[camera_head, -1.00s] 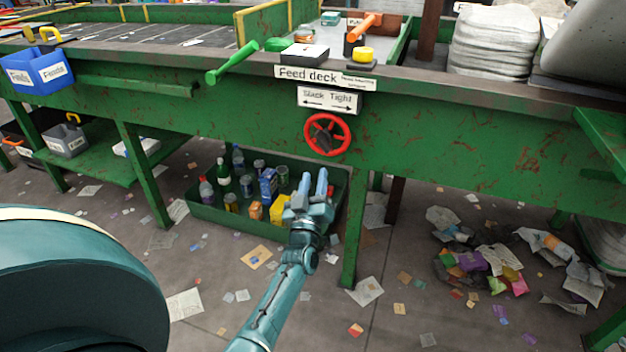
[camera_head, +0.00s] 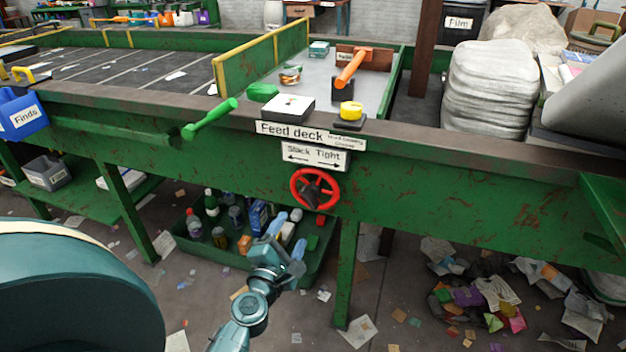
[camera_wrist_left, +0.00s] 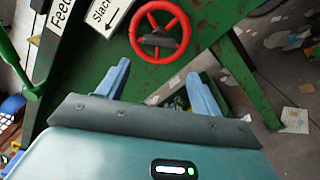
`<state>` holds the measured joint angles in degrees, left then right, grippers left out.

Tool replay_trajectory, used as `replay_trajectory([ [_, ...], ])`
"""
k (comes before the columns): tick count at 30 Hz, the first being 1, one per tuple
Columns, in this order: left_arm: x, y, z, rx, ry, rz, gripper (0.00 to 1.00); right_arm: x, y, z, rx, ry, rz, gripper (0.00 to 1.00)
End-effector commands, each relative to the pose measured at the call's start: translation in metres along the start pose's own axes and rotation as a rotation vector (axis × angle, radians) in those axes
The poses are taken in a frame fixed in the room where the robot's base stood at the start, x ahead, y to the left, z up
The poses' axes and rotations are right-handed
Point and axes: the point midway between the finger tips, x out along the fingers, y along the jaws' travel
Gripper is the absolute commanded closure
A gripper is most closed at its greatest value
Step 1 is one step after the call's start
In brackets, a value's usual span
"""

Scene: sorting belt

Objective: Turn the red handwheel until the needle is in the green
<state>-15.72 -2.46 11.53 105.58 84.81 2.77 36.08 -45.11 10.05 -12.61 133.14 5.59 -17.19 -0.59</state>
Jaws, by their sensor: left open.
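The red handwheel (camera_head: 315,189) is mounted on the green side panel of the belt frame, below a "Slack Tight" sign (camera_head: 314,156) with arrows. It also shows near the top of the left wrist view (camera_wrist_left: 160,31), beyond my fingers. My left gripper (camera_head: 286,233) is open and empty, below and slightly left of the wheel and apart from it. In the left wrist view its two fingers (camera_wrist_left: 158,85) stand wide apart, with nothing between them. I cannot make out a gauge, needle or green zone in these views. My right gripper is not in view.
A green bin (camera_head: 318,262) of bottles and packets stands under the frame behind my left gripper. A green leg (camera_head: 346,275) stands right of it. A green lever (camera_head: 210,118) sticks out at the deck edge. Litter (camera_head: 480,295) lies on the floor at right.

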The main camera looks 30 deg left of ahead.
Motion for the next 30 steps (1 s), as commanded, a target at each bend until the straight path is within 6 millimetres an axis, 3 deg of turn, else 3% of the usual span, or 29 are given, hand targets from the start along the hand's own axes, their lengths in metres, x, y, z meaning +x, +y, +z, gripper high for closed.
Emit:
replay_trajectory([
  [5, 0.001, 0.004, 0.006, -0.074, -0.019, -0.010, 0.35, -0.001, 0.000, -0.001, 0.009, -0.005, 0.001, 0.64],
  [21, 0.102, 0.002, 0.006, -0.069, -0.016, -0.007, 0.35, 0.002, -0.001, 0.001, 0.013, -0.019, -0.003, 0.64],
  [30, 0.126, 0.001, 0.006, -0.067, -0.015, -0.009, 0.35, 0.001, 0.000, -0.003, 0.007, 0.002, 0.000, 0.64],
])
